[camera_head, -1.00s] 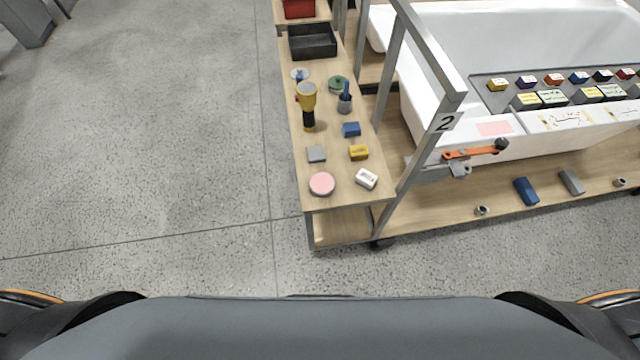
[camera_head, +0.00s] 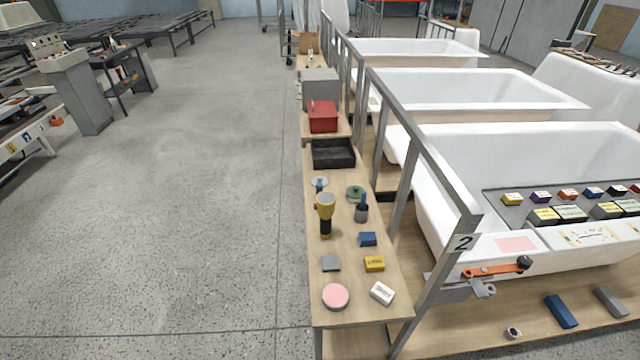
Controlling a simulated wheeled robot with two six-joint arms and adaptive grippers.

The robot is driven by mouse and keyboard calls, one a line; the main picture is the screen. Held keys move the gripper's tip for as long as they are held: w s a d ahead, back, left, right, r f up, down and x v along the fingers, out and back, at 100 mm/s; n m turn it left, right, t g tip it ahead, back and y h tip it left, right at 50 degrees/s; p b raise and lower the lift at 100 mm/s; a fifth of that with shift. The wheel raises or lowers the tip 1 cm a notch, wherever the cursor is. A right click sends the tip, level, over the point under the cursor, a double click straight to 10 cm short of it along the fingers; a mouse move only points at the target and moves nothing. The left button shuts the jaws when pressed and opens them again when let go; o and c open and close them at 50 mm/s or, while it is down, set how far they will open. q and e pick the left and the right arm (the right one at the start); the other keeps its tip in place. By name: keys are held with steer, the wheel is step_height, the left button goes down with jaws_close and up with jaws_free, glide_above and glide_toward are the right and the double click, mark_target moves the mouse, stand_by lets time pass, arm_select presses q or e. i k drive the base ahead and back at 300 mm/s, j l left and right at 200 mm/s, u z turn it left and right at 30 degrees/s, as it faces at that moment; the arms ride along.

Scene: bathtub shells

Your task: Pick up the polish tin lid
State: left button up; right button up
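A round, flat tin with a pink top and a thin pale rim (camera_head: 335,296) lies at the near end of the narrow wooden shelf (camera_head: 345,318). I cannot tell whether the pink top is a lid or paste in an open tin. Farther back lies a green round piece (camera_head: 355,193) with a dark knob-like middle. A small white-and-blue round piece (camera_head: 319,182) is left of it. Which of these is the polish tin lid is not clear. Neither of my grippers is in view.
Around the tin are a white block (camera_head: 382,293), yellow block (camera_head: 374,264), grey block (camera_head: 331,263) and blue block (camera_head: 367,239). A yellow-and-black torch-like tool (camera_head: 325,213) stands behind. A metal frame (camera_head: 425,255) and white bathtub (camera_head: 520,160) border the right. Open floor (camera_head: 200,200) lies left.

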mark_target(320, 180)
steer(key=k, duration=0.6)
steer(key=k+z, duration=0.4)
steer(key=k+l+z, duration=0.15)
steer(key=z, duration=0.2)
steer(key=j+z, duration=0.1)
steer(key=z, duration=0.3)
steer(key=j+z, duration=0.15)
steer(key=z, duration=0.3)
steer(key=i+j+z, duration=0.1)
steer(key=z, duration=0.3)
steer(key=i+j, duration=0.1)
steer(key=j, duration=2)
steer(key=i+j, duration=0.15)
steer(key=j, duration=2)
steer(key=i, duration=0.1)
